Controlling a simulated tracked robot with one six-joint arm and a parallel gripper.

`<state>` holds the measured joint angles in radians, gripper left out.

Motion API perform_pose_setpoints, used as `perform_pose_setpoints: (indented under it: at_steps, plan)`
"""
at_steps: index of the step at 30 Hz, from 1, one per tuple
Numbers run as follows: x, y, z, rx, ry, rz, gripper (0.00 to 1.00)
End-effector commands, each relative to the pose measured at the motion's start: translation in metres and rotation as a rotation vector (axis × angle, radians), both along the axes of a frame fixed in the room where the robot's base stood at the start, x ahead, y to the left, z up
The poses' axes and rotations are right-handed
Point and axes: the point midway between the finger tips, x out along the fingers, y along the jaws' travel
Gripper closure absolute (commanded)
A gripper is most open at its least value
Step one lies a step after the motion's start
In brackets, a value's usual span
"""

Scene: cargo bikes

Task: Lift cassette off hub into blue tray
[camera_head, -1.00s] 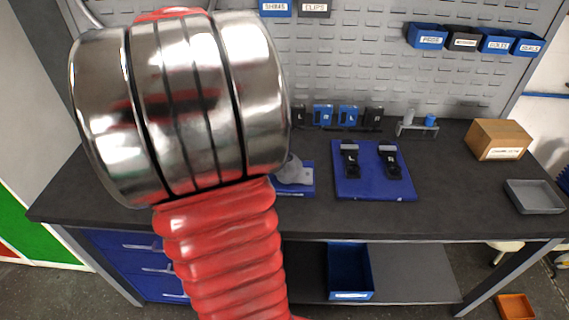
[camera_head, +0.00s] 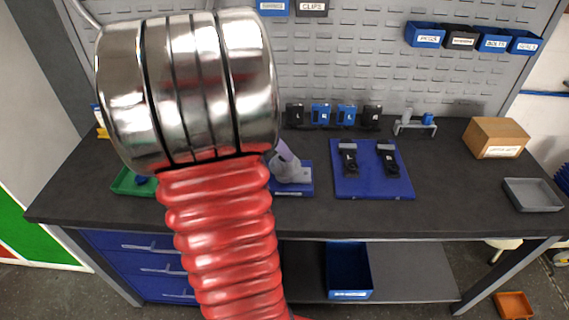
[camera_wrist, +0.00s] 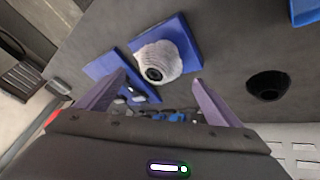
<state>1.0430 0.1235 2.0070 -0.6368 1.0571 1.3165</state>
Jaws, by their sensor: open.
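A rounded light-grey piece with a dark round opening, perhaps the hub, sits on a blue plate (camera_wrist: 184,40) in the wrist view; I mark the grey piece there (camera_wrist: 172,57). It also shows in the head view (camera_head: 288,169), right of my arm. My gripper (camera_wrist: 158,78) is open; its two purple fingers frame the grey piece from either side in the wrist view, with nothing visibly held. A dark round piece with a hollow top (camera_wrist: 267,84) lies on the bench; I cannot tell whether it is the cassette. A blue edge, perhaps the tray (camera_wrist: 308,10), shows in the corner.
A blue board (camera_head: 372,188) with two black pedals lies right of the grey piece. A green tray (camera_head: 124,183) is at left, partly behind my arm. A cardboard box (camera_head: 496,138) and a grey tray (camera_head: 533,195) stand at right. The bench between them is clear.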

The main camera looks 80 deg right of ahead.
Motion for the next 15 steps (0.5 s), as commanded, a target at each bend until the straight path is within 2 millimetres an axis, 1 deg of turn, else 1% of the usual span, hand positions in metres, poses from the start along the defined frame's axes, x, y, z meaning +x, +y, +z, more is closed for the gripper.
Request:
perform_pose_setpoints:
  at_steps: [5,9,12,15]
  plan:
    - [-0.007,-0.003,-0.014,0.002,0.001,-0.001,0.13]
    - [-0.015,-0.008,-0.032,0.003,0.003,-0.001,0.13]
    - [-0.019,-0.012,-0.040,0.002,0.001,-0.001,0.13]
    - [-0.021,-0.013,-0.044,0.001,0.000,-0.001,0.13]
